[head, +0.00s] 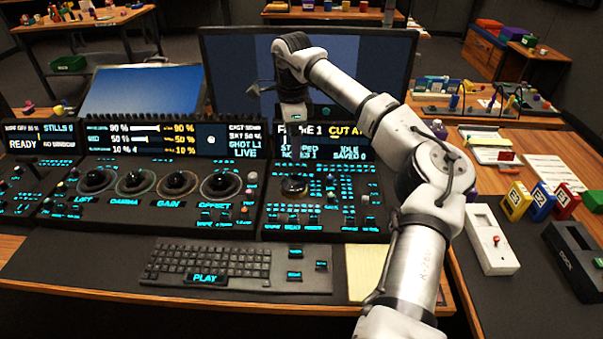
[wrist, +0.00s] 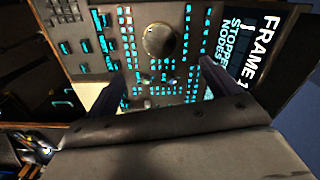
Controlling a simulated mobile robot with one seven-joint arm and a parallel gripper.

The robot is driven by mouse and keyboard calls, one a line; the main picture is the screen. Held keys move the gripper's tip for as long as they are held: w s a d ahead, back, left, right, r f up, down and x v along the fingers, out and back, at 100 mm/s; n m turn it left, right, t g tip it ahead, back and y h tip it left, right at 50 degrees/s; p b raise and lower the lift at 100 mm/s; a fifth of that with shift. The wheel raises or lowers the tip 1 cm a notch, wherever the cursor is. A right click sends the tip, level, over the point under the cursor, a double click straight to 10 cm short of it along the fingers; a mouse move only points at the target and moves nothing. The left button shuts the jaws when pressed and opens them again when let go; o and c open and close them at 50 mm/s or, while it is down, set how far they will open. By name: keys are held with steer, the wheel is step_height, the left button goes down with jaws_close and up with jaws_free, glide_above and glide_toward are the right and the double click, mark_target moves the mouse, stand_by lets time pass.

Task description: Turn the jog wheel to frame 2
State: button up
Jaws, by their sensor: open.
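The jog wheel (head: 294,185) is a dark round disc on the right-hand section of the console. In the wrist view the round knob (wrist: 159,40), which looks like the same wheel, shows between and beyond the fingers. The display (head: 322,140) above it reads FRAME 1, STOPPED, NODES 1, IDLE and SAVED 0; FRAME 1 also shows in the wrist view. My gripper (head: 293,118) hangs above and behind the wheel, in front of the big monitor. In the wrist view its two dark fingers (wrist: 162,80) are apart with nothing between them. It does not touch the wheel.
Trackballs with rings (head: 175,182) fill the console's left section. A keyboard (head: 207,266) lies in front. The large monitor (head: 225,75) stands close behind my gripper.

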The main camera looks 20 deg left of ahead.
mark_target(295, 182)
steer(key=f+p, duration=0.1)
steer(key=f, duration=0.6)
steer(key=f+p, duration=0.2)
steer(key=f, duration=0.4)
steer(key=shift+d+f, duration=0.2)
steer(key=shift+f, duration=0.2)
steer(key=shift+c, duration=0.3)
steer(key=c, duration=0.9)
